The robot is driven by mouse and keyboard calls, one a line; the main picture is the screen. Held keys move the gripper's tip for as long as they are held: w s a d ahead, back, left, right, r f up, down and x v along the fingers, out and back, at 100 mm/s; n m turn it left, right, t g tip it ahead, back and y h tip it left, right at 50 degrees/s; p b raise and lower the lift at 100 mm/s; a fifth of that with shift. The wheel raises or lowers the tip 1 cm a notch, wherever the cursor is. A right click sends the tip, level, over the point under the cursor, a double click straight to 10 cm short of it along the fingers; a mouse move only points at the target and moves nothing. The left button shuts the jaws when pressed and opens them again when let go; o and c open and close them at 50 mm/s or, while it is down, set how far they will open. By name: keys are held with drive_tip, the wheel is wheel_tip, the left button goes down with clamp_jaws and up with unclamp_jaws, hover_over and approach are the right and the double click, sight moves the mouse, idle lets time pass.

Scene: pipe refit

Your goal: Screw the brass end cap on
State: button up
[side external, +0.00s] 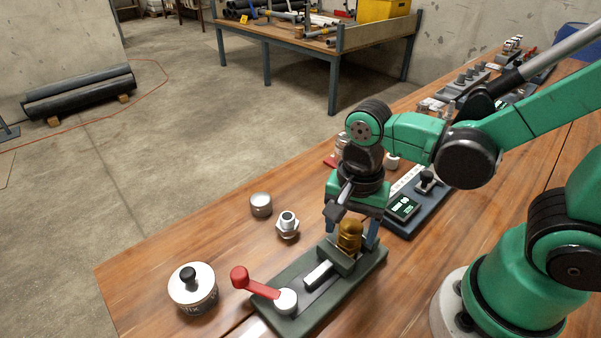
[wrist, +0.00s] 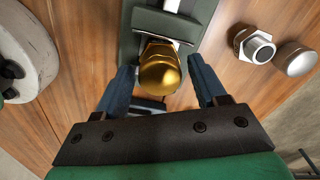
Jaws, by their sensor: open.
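The brass end cap (side external: 349,235) stands upright at the vise (side external: 313,290), near the end away from its red handle (side external: 255,282). The cap also shows in the wrist view (wrist: 159,70), between my fingers. My gripper (wrist: 162,85) is open around the cap, with a clear gap on each side. In the side view my gripper (side external: 350,228) points down over the cap. Whatever is under the cap is hidden, so I cannot tell how it sits on its thread.
A silver hex fitting (side external: 288,225) and a grey cap (side external: 261,205) stand on the wooden bench left of the vise. A round lidded tin (side external: 193,288) stands near the front left. A device with a green display (side external: 404,207) lies behind my gripper.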

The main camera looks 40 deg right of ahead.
drive_tip(key=shift+n, duration=0.3)
drive_tip(key=n, duration=0.4)
drive_tip(key=shift+n, duration=0.9)
drive_tip(key=shift+n, duration=1.2)
drive_tip(key=n, duration=0.3)
drive_tip(key=shift+n, duration=0.3)
